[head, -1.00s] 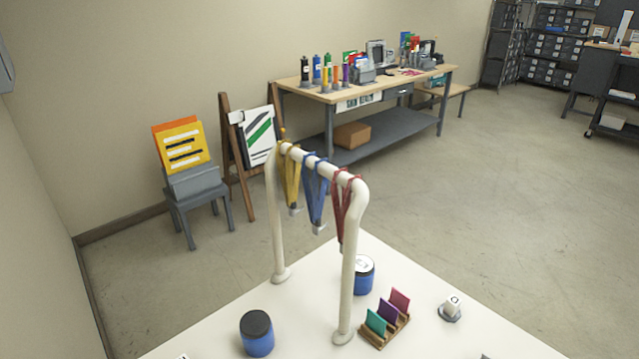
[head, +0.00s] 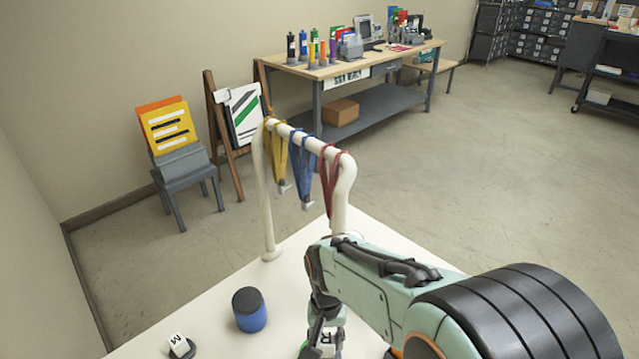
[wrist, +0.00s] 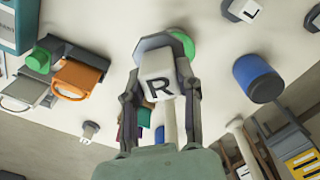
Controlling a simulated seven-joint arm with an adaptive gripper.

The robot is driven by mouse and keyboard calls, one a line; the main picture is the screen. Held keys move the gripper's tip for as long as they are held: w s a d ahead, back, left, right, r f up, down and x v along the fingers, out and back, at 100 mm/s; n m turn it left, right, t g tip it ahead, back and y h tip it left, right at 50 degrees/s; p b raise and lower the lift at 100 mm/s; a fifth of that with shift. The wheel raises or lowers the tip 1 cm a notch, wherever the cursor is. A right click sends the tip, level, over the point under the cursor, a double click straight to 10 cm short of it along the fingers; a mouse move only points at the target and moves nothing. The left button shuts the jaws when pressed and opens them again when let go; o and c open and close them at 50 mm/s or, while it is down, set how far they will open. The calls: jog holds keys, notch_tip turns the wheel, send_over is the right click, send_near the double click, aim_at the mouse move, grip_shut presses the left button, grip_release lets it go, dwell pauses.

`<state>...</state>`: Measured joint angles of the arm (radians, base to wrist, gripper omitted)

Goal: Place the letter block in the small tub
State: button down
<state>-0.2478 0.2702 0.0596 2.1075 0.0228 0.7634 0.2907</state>
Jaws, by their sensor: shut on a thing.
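The letter block (wrist: 158,76), white with a black R, is held between the two fingers of my gripper (wrist: 162,88) in the wrist view. A grey angular piece (wrist: 160,43) shows against the block's far end. In the head view the R block (head: 327,339) is partly hidden by my gripper (head: 322,328) at the bottom edge. A blue tub (head: 250,314) with a dark top stands left of my gripper, apart from it; it also shows in the wrist view (wrist: 259,79). A green round thing (wrist: 186,46) is partly hidden behind the block. Which vessel is the small tub is unclear.
A white rail stand (head: 263,200) with hanging lanyards (head: 304,170) rises behind my arm. An M block (head: 176,341) sits at the front left and an L block (wrist: 244,10) shows in the wrist view. An orange object (wrist: 80,79) lies left. White tabletop (head: 228,275) is bare around the blue tub.

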jog(key=w+f, duration=0.2)
jog(key=w+a+f, duration=0.1)
jog(key=w+f, duration=0.1)
jog(key=f, duration=0.1)
jog(key=shift+w+a+f, duration=0.2)
jog(key=shift+f, duration=0.1)
jog(key=shift+w+f, duration=0.1)
jog(key=shift+f, duration=1.5)
jog(key=shift+f, duration=0.15)
jog(key=c, duration=0.8)
grip_release()
notch_tip(320, 180, up, 12)
jog(key=shift+n+y, duration=0.4)
jog(key=shift+n, duration=0.2)
jog(key=s+d+r, duration=0.1)
jog(key=s+d, duration=0.2)
jog(key=s, duration=0.4)
jog(key=s+d+r, duration=0.2)
jog(key=s+d, duration=0.1)
jog(key=s, duration=0.4)
jog(key=s+d+r, duration=0.2)
jog(key=s+d, duration=0.1)
jog(key=s, duration=0.5)
